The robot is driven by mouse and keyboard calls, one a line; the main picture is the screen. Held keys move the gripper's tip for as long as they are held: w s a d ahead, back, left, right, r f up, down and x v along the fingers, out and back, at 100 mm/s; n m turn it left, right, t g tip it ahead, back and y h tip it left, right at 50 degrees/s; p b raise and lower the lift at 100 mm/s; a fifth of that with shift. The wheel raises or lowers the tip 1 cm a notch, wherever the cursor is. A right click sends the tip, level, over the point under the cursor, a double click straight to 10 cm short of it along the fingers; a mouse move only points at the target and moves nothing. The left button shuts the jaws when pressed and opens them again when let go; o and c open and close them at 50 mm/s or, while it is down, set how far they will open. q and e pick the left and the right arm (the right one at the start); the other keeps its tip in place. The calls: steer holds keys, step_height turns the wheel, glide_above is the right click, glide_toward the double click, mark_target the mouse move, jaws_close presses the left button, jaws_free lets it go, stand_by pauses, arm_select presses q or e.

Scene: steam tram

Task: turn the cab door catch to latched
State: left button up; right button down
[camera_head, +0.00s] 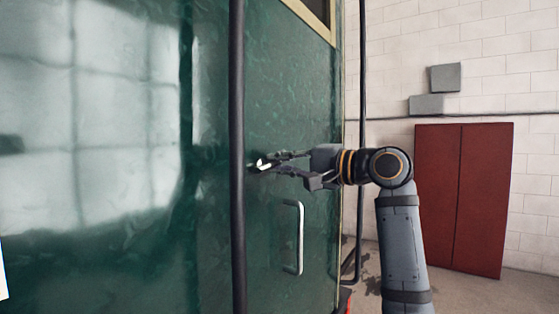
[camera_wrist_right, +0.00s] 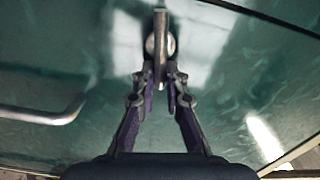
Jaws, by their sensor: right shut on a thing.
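The cab door (camera_head: 275,120) is a glossy dark green panel filling the middle of the head view. The door catch (camera_head: 263,164) is a small bright metal lever on it, just right of a dark vertical bar. My right gripper (camera_head: 266,165) reaches in from the right and is shut on the catch. In the right wrist view, the catch (camera_wrist_right: 159,40) has a round base and a lever, with the fingers (camera_wrist_right: 165,82) closed at its lower end. The fingers partly hide the lever. My left gripper is not in view.
A metal grab handle (camera_head: 300,238) is fixed on the door below my right gripper. A dark vertical handrail (camera_head: 238,150) stands in front of the green side. A red cabinet (camera_head: 463,200) stands by the white brick wall at right.

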steer(key=shift+f+m, duration=0.25)
steer(key=shift+m, duration=0.75)
steer(key=c, duration=1.4)
jaws_free()
steer(key=shift+d, duration=0.1)
steer(key=v, duration=1.2)
steer(key=shift+w+f, duration=0.1)
